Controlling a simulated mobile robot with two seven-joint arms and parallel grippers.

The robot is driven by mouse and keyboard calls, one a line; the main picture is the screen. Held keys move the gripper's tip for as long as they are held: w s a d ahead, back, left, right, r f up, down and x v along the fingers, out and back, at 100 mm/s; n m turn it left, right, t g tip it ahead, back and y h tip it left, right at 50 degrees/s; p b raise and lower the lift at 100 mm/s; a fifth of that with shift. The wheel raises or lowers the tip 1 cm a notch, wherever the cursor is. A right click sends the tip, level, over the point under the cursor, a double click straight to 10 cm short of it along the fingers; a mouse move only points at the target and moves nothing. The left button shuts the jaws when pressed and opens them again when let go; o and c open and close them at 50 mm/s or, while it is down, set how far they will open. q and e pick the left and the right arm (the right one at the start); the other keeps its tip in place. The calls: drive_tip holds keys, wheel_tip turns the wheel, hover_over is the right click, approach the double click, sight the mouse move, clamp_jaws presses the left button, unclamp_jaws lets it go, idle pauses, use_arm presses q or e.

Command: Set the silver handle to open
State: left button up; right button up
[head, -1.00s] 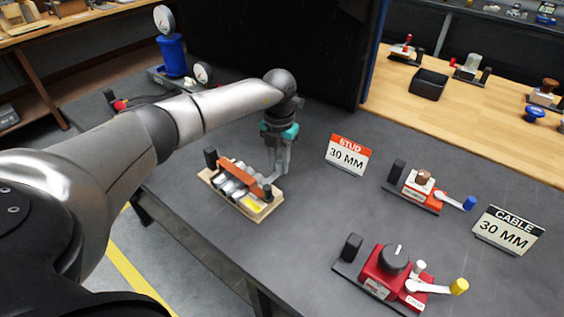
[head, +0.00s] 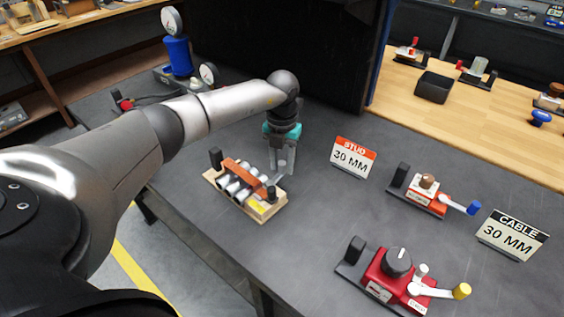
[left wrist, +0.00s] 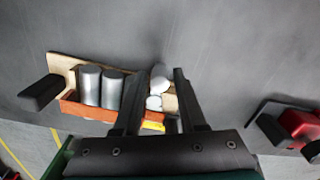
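A wooden-based unit (head: 262,213) with several silver cylinders (head: 232,181) and an orange bar (head: 243,172) sits near the table's front edge. A silver part (head: 275,184), seemingly its handle, shows at its right end, partly hidden by my gripper. My left gripper (head: 281,172) points down there, fingers apart. In the left wrist view, my left gripper (left wrist: 159,76) has round silver ends (left wrist: 160,78) showing between its open fingers, beside two silver cylinders (left wrist: 101,88). I cannot tell whether the fingers touch them. My right gripper is not in view.
A red unit (head: 394,272) with a yellow-knobbed lever and an orange unit (head: 424,197) with a blue-knobbed lever stand to the right. A STUD sign (head: 354,156) and a CABLE sign (head: 512,235) stand on the table.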

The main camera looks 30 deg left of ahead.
sight(282, 163)
use_arm(q)
drive_tip(key=shift+o, duration=1)
drive_tip(key=shift+r, duration=0.1)
wheel_tip(282, 163, up, 15)
drive_tip(key=shift+p, duration=0.35)
